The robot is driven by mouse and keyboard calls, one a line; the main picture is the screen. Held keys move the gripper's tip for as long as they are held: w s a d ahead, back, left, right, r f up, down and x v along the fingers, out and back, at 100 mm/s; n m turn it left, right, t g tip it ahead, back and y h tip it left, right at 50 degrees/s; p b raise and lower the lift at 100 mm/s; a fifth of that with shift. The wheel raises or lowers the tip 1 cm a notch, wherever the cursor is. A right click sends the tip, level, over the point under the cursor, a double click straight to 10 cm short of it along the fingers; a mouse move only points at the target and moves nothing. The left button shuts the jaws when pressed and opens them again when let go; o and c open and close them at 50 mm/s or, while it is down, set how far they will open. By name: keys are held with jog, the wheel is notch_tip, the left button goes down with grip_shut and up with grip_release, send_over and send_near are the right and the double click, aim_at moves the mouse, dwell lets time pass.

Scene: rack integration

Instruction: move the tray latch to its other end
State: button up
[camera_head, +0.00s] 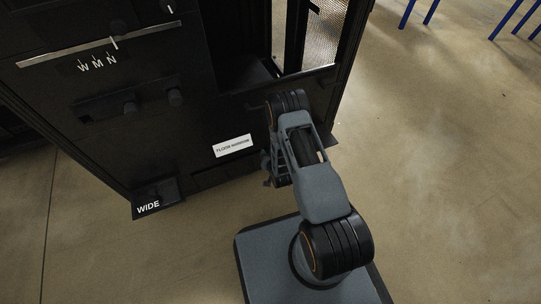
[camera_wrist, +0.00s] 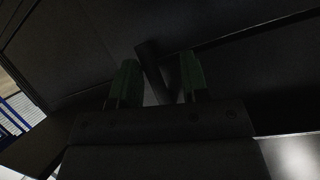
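In the wrist view, the two green fingers of my gripper (camera_wrist: 159,82) are spread apart. A dark bar (camera_wrist: 152,68) slants between them, with visible room beside the left finger; I cannot tell whether it touches the right one. It may be the tray latch, but the view is too dark to be sure. In the head view, my arm reaches to the lower right part of the black rack front, right of a white label (camera_head: 233,146), and hides most of the gripper and what is before it.
The black rack (camera_head: 190,130) carries a slotted scale marked W M N (camera_head: 97,46), a knob on a dark bar (camera_head: 130,107) and a protruding plate marked WIDE (camera_head: 150,205). An open bay with a perforated panel (camera_head: 325,30) is at the top. Open floor (camera_head: 440,170) lies to the right.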

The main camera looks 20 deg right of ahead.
jog(key=p+v, duration=0.4)
jog(key=v, duration=0.9)
jog(key=shift+s, duration=0.4)
jog(key=shift+r, duration=0.15)
jog(key=w+r+n+g+p, duration=0.15)
jog(key=w+r+p, duration=0.25)
jog(key=r+p, duration=1.05)
jog(key=w+r+g+p, duration=0.3)
jog(key=w+r+p, duration=0.15)
jog(key=r, duration=1.95)
jog(key=s+r+g+p, duration=0.1)
jog(key=s+r+p, duration=0.3)
jog(key=r, duration=0.6)
jog(key=s+r+n+g+p, duration=0.1)
jog(key=s+r+g+p, duration=0.1)
jog(key=s+r+p, duration=0.3)
jog(key=s+r+g+p, duration=0.2)
jog(key=s+r+p, duration=0.2)
jog(key=s+r, duration=0.5)
notch_tip(320, 180, up, 7)
jog(key=shift+a+f+p, duration=0.1)
jog(key=shift+a+p, duration=0.3)
jog(key=shift+n, duration=0.25)
